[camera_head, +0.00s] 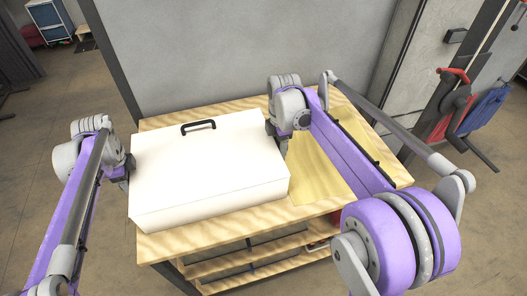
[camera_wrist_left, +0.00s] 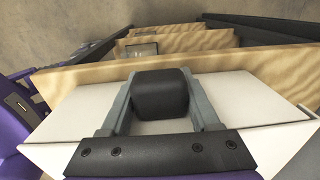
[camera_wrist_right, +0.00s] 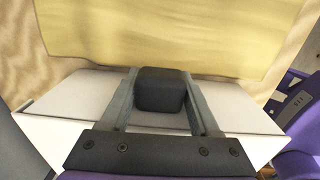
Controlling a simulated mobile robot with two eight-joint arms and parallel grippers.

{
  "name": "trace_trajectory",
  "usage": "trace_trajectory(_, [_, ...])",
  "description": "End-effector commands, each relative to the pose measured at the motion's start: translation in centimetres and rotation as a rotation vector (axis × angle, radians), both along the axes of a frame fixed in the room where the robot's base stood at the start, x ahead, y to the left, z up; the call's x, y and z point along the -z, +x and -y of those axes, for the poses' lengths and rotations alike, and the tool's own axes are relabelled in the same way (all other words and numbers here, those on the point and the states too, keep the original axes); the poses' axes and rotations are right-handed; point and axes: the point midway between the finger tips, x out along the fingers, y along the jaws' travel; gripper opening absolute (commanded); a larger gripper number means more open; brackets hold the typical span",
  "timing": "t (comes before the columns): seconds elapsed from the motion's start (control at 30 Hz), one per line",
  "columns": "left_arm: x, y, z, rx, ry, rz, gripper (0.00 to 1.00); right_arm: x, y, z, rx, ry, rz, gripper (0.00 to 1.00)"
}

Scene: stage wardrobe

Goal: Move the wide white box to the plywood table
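The wide white box (camera_head: 208,172) lies flat on a plywood-topped table (camera_head: 160,243), over its left and middle part. A black handle (camera_head: 198,126) is on its top near the far edge. My left gripper (camera_head: 127,172) is at the box's left side, and my right gripper (camera_head: 282,140) is at its right side near the far corner. Both wrist views show a black fingertip pad close against the box, in the left one (camera_wrist_left: 160,95) and in the right one (camera_wrist_right: 160,90). Contact and finger opening cannot be made out.
A thin yellowish board (camera_head: 318,172) lies on the tabletop right of the box. Lower plywood shelves (camera_head: 225,283) show under the table. A grey wall (camera_head: 230,50) stands behind. Red and blue items (camera_head: 483,110) hang at the right. Floor is clear at the left.

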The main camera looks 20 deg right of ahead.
Motion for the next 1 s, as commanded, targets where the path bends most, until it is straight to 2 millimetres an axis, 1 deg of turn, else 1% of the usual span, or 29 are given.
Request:
trace_trajectory(0.03, [-0.1,0.0,0.0,0.000,0.000,0.000,0.72,-0.1,0.0,0.0,0.000,0.000,0.000,0.72])
trace_trajectory(0.1, [-0.2,0.0,0.0,0.000,0.000,0.000,0.85,-0.2,0.0,0.0,0.000,0.000,0.000,0.85])
trace_trajectory(0.13, [-0.2,0.0,0.0,0.000,0.000,0.000,0.90,-0.2,0.0,0.0,0.000,0.000,0.000,0.90])
trace_trajectory(0.4, [-0.2,0.0,0.0,0.000,0.000,0.000,0.90,-0.2,0.0,0.0,0.000,0.000,0.000,0.90])
trace_trajectory(0.53, [-1.0,0.0,0.0,0.000,0.000,0.000,0.90,-0.2,0.0,0.0,0.000,0.000,0.000,0.90])
trace_trajectory(0.67, [-3.1,-0.1,0.0,0.000,0.000,0.000,0.90,-0.2,0.0,0.0,0.000,0.000,0.000,0.90])
trace_trajectory(0.9, [-8.3,-0.3,0.0,0.000,0.000,0.000,0.90,-0.2,0.0,0.0,0.000,0.000,0.000,0.90])
trace_trajectory(1.0, [-10.0,-0.4,0.0,0.000,0.000,0.000,0.90,-0.2,0.0,0.0,0.000,0.000,0.000,0.90])
